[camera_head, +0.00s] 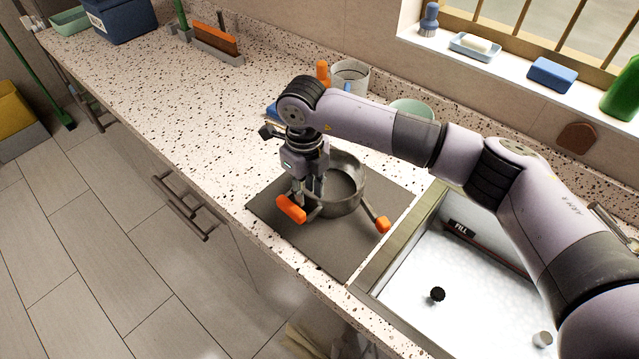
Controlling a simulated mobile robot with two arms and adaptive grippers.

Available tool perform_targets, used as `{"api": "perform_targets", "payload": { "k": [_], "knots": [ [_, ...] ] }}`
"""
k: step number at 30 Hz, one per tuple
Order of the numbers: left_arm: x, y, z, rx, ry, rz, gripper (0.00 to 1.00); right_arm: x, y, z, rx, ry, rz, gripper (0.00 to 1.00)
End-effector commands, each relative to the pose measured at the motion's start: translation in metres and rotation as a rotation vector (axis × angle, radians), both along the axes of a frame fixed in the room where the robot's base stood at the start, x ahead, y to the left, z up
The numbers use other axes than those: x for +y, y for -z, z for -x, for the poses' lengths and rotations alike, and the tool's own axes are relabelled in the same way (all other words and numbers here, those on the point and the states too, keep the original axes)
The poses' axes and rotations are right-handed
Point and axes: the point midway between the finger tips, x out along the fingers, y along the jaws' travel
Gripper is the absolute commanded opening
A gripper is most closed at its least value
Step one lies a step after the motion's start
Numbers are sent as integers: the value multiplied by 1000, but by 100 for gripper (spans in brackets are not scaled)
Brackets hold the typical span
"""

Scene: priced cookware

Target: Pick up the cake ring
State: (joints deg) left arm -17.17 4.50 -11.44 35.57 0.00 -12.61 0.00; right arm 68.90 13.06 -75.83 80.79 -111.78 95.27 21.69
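A round grey metal piece with a tall wall, which looks like the cake ring (349,203), stands on a dark grey mat (345,247) on the counter. A short bar with an orange end (383,224) runs from its right side. Another orange end (290,208) shows at its left, beside my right gripper. My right gripper (309,200) points down at the left side of the ring, with its fingers at or near the rim. Whether they touch or grip it cannot be told. My arm passes behind and above the ring. My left gripper is not in view.
A sink (480,291) with foamy water lies right of the mat. Behind my arm are a white mug-like container (351,74) and a pale green bowl (413,107). The speckled counter (170,95) is largely clear at the left.

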Motion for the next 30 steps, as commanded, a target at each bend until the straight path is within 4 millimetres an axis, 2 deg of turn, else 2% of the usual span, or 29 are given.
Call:
{"api": "perform_targets", "payload": {
  "k": [4, 12, 24, 30],
  "knots": [
    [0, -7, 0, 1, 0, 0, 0, -1, 15, 0, 1, 1, 1, 26],
    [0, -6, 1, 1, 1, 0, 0, -1, 18, 0, -1, 0, 0, 26],
    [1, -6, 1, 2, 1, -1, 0, -1, 18, 0, -1, 0, 0, 0],
    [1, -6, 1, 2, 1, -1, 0, -1, 18, 0, -1, 0, 0, 0]
  ]
}}
